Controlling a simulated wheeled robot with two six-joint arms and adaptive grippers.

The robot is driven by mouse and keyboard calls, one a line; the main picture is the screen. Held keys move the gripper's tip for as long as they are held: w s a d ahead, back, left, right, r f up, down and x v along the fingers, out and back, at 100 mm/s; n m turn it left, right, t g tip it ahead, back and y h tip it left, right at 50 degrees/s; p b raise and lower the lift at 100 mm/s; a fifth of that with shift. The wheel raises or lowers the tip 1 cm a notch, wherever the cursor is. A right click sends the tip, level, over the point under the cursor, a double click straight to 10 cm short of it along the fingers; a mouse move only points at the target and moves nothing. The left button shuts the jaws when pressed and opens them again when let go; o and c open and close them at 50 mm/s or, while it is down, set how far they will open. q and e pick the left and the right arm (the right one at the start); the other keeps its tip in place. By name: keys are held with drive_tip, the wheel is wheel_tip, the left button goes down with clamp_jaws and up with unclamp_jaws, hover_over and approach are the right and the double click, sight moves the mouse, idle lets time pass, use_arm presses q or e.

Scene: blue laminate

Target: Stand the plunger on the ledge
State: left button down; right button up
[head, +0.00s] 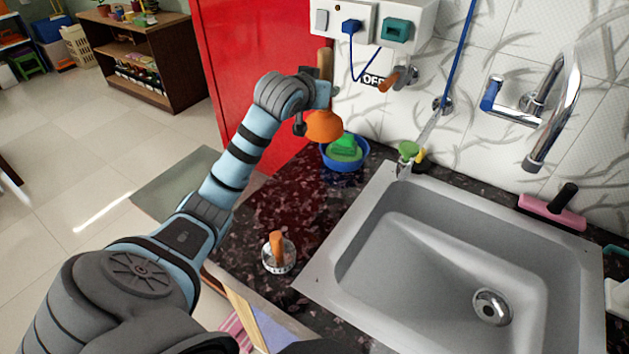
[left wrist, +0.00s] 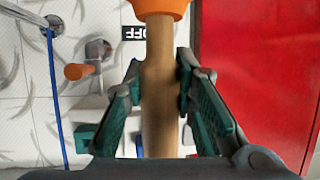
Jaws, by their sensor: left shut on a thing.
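The plunger has an orange cup (head: 323,126) and a wooden handle (head: 325,62). My left gripper (head: 322,93) is shut on the handle and holds it nearly upright, cup down, in front of the red panel and wall. In the left wrist view the green fingers (left wrist: 160,95) lie either side of the wooden handle, and the orange cup (left wrist: 161,8) shows at the top edge. The dark speckled ledge (head: 285,190) runs beside the sink; the plunger appears above its back part, with the exact gap unclear. My right gripper is not in view.
A blue bowl with a green sponge (head: 343,150) stands at the ledge's back. A wooden-handled brush (head: 278,252) stands near its front. The grey sink (head: 440,260) lies right. A tap with an orange handle (head: 398,79) juts from the wall. The ledge's middle is clear.

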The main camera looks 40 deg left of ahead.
use_arm(q)
drive_tip(key=shift+a+r+n+y, duration=0.3)
drive_tip(key=shift+n, duration=0.1)
wheel_tip(320, 180, down, 20)
drive_tip(key=b, duration=0.3)
drive_tip(key=shift+a+r, duration=0.15)
drive_tip(key=c, duration=1.3)
unclamp_jaws()
drive_tip(key=shift+s, duration=0.1)
